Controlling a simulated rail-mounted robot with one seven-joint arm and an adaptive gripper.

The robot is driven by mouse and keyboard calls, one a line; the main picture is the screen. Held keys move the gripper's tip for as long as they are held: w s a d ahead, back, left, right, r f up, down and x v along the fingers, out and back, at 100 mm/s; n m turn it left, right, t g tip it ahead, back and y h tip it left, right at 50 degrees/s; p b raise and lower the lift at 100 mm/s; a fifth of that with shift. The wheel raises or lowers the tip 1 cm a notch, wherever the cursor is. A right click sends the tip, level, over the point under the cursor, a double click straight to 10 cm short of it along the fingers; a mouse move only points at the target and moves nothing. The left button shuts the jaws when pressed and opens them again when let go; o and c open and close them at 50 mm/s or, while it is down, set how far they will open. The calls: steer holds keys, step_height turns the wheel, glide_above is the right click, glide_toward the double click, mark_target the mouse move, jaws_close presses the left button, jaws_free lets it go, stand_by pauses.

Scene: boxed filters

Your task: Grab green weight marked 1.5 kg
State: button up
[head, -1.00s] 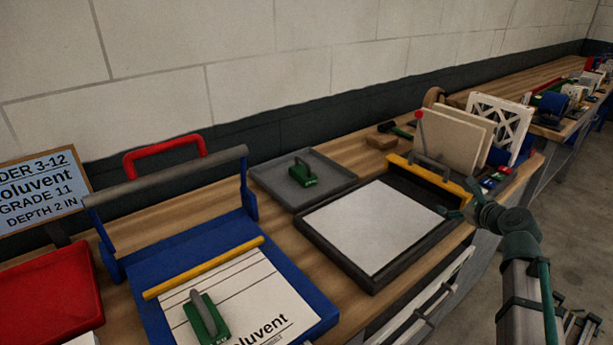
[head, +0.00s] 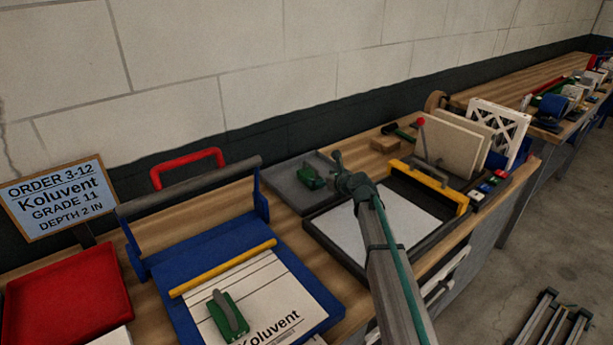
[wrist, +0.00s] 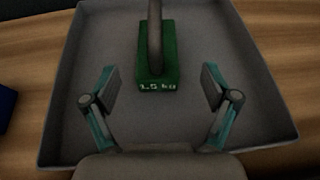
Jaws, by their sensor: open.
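The green weight (head: 311,177) with a grey handle sits in a grey tray (head: 284,192) at the back of the bench. In the wrist view the green weight (wrist: 157,72) shows its front label, "1.5 kg", and its handle rises toward the top edge. My gripper (head: 338,160) is over the tray's right side, beside the weight in the head view. In the wrist view my open gripper (wrist: 157,85) has its fingers apart on either side of the weight's labelled end, with nothing between them touching. A second green weight (head: 228,312) stands on a printed sheet in the blue frame.
The blue frame (head: 150,270) with a grey bar and yellow strip stands left of the tray. A dark tray with a white sheet (head: 350,235) lies under my arm. A red tray (head: 70,300) and order sign (head: 62,197) are at left.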

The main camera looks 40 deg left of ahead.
mark_target(312, 176)
steer(key=p+x, duration=0.1)
steer(key=x, duration=0.3)
steer(key=p+x, duration=0.1)
steer(key=x, duration=0.3)
steer(key=shift+s+a+f, duration=0.1)
steer(key=shift+s+f, duration=0.1)
steer(key=shift+f, duration=0.1)
jaws_close()
steer(key=shift+r, duration=0.15)
